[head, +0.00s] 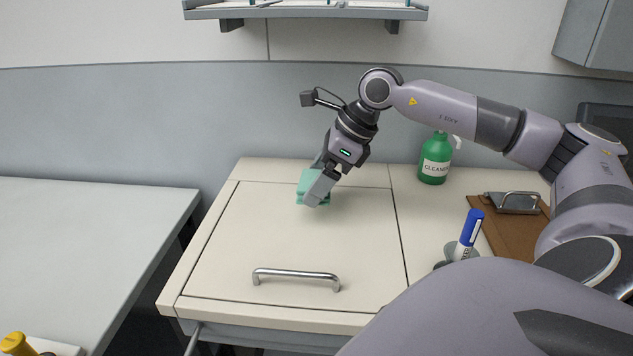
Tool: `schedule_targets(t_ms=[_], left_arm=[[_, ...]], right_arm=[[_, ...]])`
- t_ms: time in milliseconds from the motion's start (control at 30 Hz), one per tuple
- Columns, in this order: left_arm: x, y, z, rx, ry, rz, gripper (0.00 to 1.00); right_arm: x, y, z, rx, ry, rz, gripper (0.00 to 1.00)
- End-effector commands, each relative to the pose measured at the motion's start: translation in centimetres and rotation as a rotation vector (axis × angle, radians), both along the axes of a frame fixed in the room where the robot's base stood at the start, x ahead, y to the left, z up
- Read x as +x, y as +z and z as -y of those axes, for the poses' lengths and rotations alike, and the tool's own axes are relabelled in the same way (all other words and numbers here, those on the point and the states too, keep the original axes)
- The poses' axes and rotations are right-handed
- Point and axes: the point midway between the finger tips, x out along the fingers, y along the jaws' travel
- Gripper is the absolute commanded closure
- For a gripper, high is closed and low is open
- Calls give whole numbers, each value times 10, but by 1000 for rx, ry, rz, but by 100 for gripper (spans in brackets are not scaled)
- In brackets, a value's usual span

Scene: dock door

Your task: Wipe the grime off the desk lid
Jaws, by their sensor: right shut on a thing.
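The desk lid (260,235) is a cream panel with a metal bar handle (296,275) near its front edge. It lies closed and flat. My right gripper (316,192) is shut on a green cloth or sponge (311,180) over the lid's far part, near its back edge. The green piece looks to be at or very near the lid; I cannot tell if it touches. No grime shows clearly on the visible lid; the patch behind the gripper is hidden. My left gripper is not in view.
A green cleaner bottle (434,160) stands at the desk's back right. A brown clipboard (505,222) and a blue-capped marker (468,234) in a holder are at the right. A shelf (305,12) hangs above. A grey table (80,240) stands left, across a gap.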

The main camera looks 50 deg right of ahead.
Motion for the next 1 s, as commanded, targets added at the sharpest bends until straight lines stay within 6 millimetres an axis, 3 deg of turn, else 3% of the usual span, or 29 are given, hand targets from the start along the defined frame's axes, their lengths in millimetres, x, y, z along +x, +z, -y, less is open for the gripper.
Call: schedule_targets(t_ms=[300,1000], left_arm=[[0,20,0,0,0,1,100],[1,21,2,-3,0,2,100]], right_arm=[[-2,30,5,0,-3,1,37],[-2,31,5,0,-3,1,37]])
